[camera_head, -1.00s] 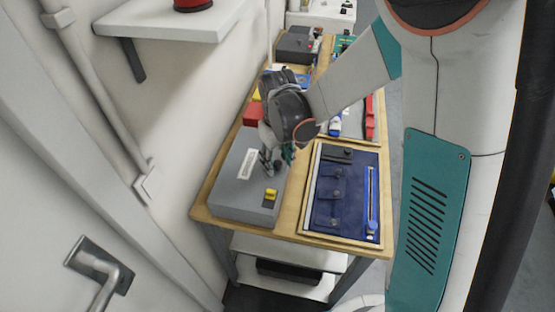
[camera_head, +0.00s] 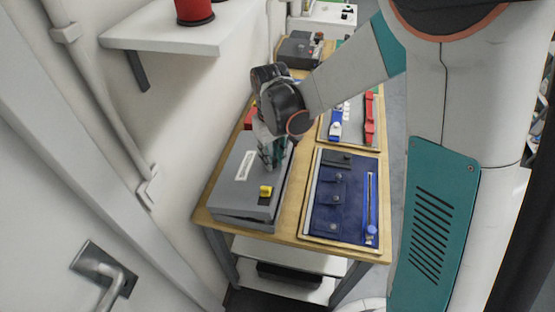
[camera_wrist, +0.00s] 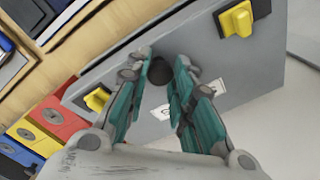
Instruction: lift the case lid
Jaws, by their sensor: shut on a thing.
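The grey case (camera_head: 225,214) stands at the near left corner of the wooden table. Its lid (camera_head: 235,195) is tilted slightly up, with a narrow dark gap along the near edge. A yellow latch (camera_head: 265,191) and a white label plate show on the lid. My gripper (camera_head: 272,160) is over the lid's right side. In the wrist view, my gripper (camera_wrist: 162,66) is shut on a dark round knob (camera_wrist: 160,71) on the lid (camera_wrist: 225,62). Two yellow latches, one of them here (camera_wrist: 238,22), show there too. The inside of the case is hidden.
A blue pocketed panel (camera_head: 335,209) lies right of the case. Behind it is a board (camera_head: 371,122) with red and blue parts. Red and yellow blocks (camera_wrist: 62,118) stand close beyond the case. A wall and shelf (camera_head: 165,28) bound the left.

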